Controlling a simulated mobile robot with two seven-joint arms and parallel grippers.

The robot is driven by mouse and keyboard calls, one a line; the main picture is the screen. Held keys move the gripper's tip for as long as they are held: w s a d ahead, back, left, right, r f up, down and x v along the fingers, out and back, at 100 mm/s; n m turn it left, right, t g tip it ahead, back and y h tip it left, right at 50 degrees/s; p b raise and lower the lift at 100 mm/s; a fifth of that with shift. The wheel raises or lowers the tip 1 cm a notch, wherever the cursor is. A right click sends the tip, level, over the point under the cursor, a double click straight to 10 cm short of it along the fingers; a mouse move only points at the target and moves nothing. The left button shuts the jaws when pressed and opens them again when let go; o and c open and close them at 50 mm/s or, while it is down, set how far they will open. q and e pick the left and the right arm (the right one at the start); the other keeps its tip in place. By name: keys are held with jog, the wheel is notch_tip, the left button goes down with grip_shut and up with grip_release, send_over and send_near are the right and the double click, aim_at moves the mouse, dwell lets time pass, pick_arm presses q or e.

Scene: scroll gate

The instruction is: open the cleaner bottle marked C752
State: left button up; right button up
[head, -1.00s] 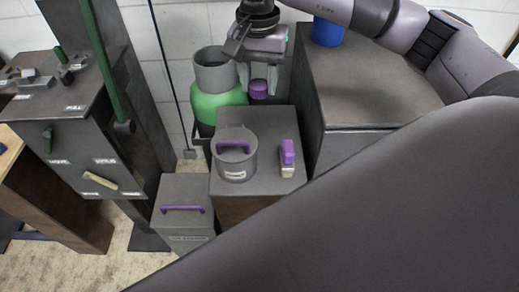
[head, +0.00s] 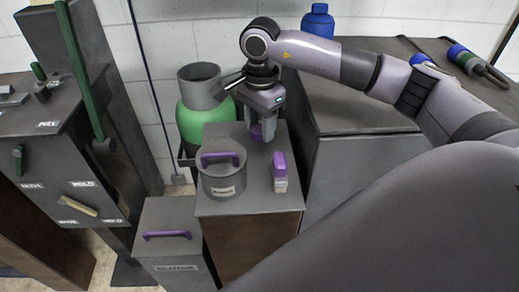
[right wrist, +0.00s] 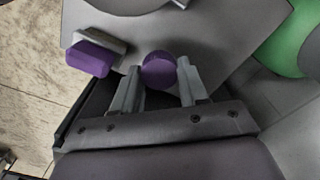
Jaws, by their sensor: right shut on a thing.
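My right gripper (head: 262,132) points down over the rear of the small grey-topped stand. It is shut on a round purple piece (head: 256,131) that looks like a cap; it also shows between the fingers in the right wrist view (right wrist: 158,70). No bottle body shows under this piece, and I cannot tell whether it touches the stand top. I cannot read the mark C752 anywhere. A green bottle-like vessel (head: 203,122) with a wide grey neck stands behind the stand. A blue bottle (head: 318,20) stands on the cabinet behind. My left gripper is out of view.
The stand (head: 246,204) bears a grey pot (head: 222,180) with a purple handle and a small purple-and-pale block (head: 280,172). A grey bin (head: 170,215) with a purple handle stands left. A cabinet (head: 365,100) stands right. A panel with green levers is at far left.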

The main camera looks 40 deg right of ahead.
aim_at(260, 158)
notch_tip(260, 158, down, 7)
jog(key=shift+f, duration=0.15)
dwell(0.4)
jog(key=shift+f+b, duration=0.1)
jog(key=shift+b, duration=0.25)
jog(key=o, duration=0.9)
